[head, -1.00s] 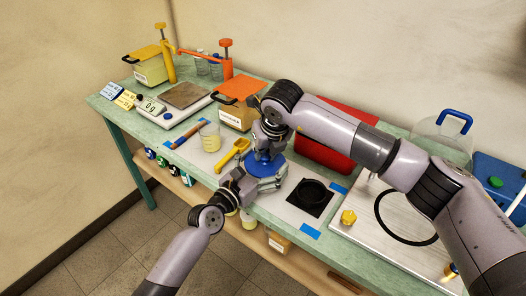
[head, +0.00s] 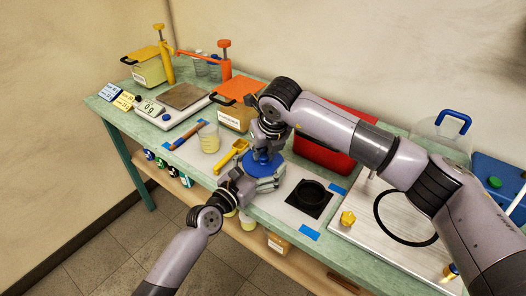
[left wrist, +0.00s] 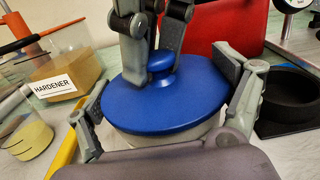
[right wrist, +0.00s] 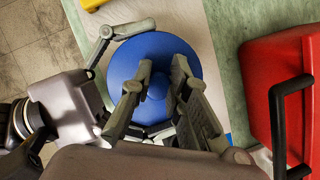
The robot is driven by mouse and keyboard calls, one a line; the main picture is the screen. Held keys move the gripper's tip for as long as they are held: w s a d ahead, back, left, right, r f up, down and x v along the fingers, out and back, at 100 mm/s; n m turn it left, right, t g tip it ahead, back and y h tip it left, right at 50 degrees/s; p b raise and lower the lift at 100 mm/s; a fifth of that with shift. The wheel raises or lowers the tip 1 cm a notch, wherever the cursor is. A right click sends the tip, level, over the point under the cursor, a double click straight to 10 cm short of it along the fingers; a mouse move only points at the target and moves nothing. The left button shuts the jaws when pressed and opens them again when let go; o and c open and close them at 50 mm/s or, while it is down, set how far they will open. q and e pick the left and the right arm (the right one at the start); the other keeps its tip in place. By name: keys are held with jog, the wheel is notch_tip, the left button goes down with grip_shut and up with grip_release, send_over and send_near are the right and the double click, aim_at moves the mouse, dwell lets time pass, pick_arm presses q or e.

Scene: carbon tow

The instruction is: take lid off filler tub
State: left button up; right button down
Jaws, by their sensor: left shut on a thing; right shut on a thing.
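The filler tub (left wrist: 165,138) is pale and round, mostly hidden under its broad blue lid (left wrist: 130,108) with a round knob (left wrist: 161,64) in the middle. In the head view the lid (head: 252,165) shows between my two grippers. My left gripper (left wrist: 165,112) reaches around the tub from the front, one finger on each side, and is shut on it. My right gripper (right wrist: 158,88) comes down from above and is shut on the lid's knob. The lid sits level over the tub; I see no clear gap beneath it.
A black ring on a dark square (head: 310,195) lies right of the tub. A yellow scoop (head: 232,155) and a beaker (head: 208,138) stand left. The hardener box (head: 233,116) and a red bin (head: 322,155) are behind. A metal plate (head: 375,228) lies right.

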aim_at(262, 154)
pick_arm(q)
jog(key=shift+a+f, duration=0.1)
jog(key=shift+f, duration=0.15)
pick_arm(e)
jog(key=shift+r, duration=0.95)
pick_arm(q)
jog(key=shift+f, duration=0.15)
pick_arm(e)
jog(key=shift+w+r, duration=0.1)
jog(key=shift+r, duration=0.25)
pick_arm(q)
jog(key=shift+s, duration=0.1)
jog(key=shift+c, duration=0.2)
pick_arm(e)
jog(key=shift+r, duration=1.85)
pick_arm(q)
jog(key=o, duration=1.3)
jog(key=shift+o, duration=1.1)
jog(key=shift+r, duration=0.2)
pick_arm(e)
jog(key=shift+f, duration=0.1)
